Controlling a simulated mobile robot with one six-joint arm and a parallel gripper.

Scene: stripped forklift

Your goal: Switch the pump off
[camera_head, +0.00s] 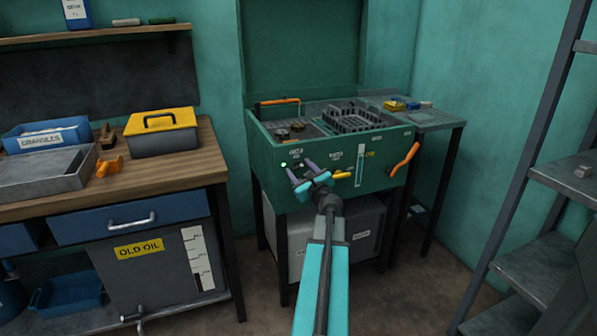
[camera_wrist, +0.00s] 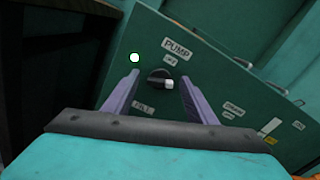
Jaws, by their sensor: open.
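The pump switch is a dark rotary knob with a white mark (camera_wrist: 160,78) on the green front of a parts washer (camera_head: 265,160). The white mark is on the knob's right side in the wrist view. A PUMP label (camera_wrist: 177,49) is above it, with smaller labels too blurred to read surely. A lamp (camera_wrist: 134,57) left of the label is lit; it shows green in the head view (camera_head: 284,165). My gripper (camera_head: 298,168) is open in front of the panel. Its fingers stand either side of the knob in the wrist view; contact cannot be told.
A yellow handle (camera_head: 343,174) and an orange handle (camera_head: 404,160) are right of my gripper on the washer front. The washer's lid (camera_head: 300,45) is raised. A workbench (camera_head: 215,150) stands left, a metal shelf rack (camera_head: 550,180) right. Some floor is clear between.

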